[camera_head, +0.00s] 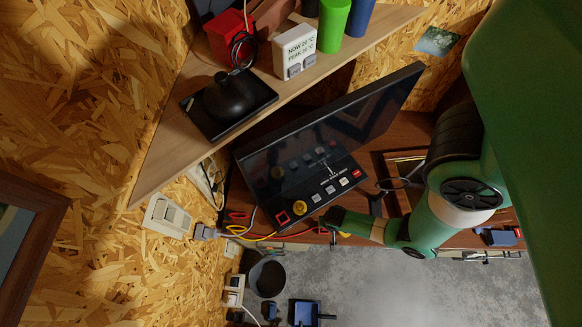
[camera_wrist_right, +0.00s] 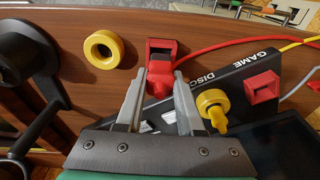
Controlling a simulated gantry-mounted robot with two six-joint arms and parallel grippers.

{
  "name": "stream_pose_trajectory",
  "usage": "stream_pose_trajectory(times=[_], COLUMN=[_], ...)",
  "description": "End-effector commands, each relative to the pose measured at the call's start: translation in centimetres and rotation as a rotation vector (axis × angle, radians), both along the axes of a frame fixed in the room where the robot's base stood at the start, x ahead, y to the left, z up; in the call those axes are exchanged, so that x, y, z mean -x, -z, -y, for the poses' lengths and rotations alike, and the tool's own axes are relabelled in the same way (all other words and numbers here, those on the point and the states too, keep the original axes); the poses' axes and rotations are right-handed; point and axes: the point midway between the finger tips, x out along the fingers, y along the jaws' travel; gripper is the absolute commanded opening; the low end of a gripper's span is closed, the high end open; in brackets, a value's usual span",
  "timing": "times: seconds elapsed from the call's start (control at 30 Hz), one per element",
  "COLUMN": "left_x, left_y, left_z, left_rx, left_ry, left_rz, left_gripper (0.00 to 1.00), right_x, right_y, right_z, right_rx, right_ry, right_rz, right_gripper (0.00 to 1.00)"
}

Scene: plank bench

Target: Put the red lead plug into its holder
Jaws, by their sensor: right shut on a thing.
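My right gripper (camera_wrist_right: 159,84) is shut on the red lead plug (camera_wrist_right: 161,76), seen between its two grey fingertips in the wrist view. A red square holder (camera_wrist_right: 161,47) with a dark opening is on the brown wood, directly beyond the plug. The plug overlaps its near edge; I cannot tell whether it is seated. A red cable (camera_wrist_right: 222,55) runs off to the right. In the head view my right gripper (camera_head: 333,219) is low beside the black game panel, and hides the plug. My left gripper is not in view.
A yellow ring (camera_wrist_right: 103,49) lies on the wood left of the red holder. A black handle (camera_wrist_right: 27,85) stands at left.

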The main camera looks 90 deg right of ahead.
Motion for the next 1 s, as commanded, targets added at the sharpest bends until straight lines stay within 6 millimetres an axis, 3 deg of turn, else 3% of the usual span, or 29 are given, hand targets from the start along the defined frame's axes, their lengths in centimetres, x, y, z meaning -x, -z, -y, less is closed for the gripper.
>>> stream_pose_trajectory(times=[1.0], left_x=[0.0], left_y=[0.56], left_z=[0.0], left_rx=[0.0], left_ry=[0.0], left_rz=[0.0], left_gripper=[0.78], right_x=[-0.01], right_y=[0.74], right_z=[0.01], right_rx=[0.0], right_ry=[-0.005], right_rz=[0.0], right_gripper=[0.0])
